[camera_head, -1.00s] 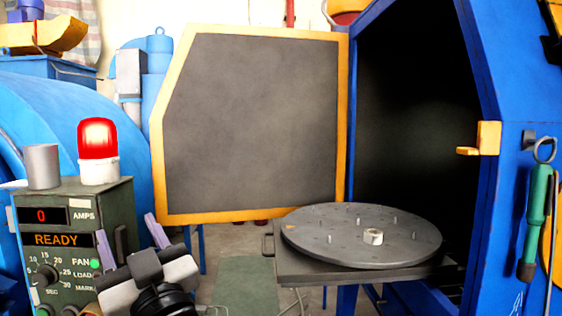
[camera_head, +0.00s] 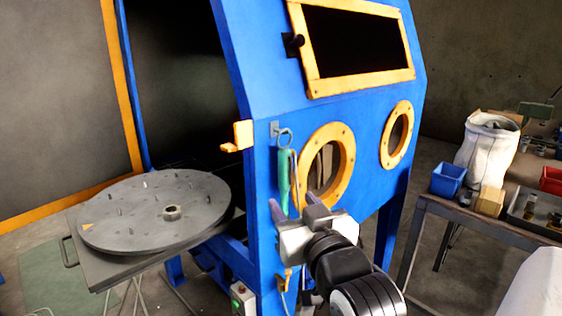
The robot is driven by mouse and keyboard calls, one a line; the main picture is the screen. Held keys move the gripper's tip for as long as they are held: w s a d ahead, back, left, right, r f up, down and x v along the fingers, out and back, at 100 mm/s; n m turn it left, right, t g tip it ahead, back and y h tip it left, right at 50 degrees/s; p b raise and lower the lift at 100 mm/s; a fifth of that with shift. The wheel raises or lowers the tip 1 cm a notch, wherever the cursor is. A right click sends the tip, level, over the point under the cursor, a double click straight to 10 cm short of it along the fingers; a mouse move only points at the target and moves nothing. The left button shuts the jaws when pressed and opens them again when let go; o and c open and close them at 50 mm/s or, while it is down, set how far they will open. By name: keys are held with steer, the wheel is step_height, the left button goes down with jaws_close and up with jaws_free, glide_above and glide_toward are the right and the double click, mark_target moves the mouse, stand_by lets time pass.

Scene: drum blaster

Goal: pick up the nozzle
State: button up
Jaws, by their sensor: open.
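I cannot tell for sure which thing is the nozzle. On the bench at the right, a dark tray (camera_head: 516,222) holds several small metal parts (camera_head: 530,204), too small to make out.
The blue blast cabinet (camera_head: 262,85) stands open at its left side. A green-handled tool (camera_head: 284,180) hangs on it behind my gripper.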

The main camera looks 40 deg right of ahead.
steer(key=s+d, duration=0.1)
steer(key=s, duration=0.1)
steer(key=p, duration=0.2)
glide_toward(286, 172)
steer(key=shift+m+g+h, duration=0.3)
steer(key=x, duration=0.5)
steer(key=shift+w+r, duration=0.15)
steer(key=shift+w, duration=0.1)
steer(key=shift+p+x, duration=0.6)
steer(key=shift+x, duration=1.5)
steer(key=shift+a, duration=0.1)
steer(key=shift+c, duration=0.2)
jaws_close()
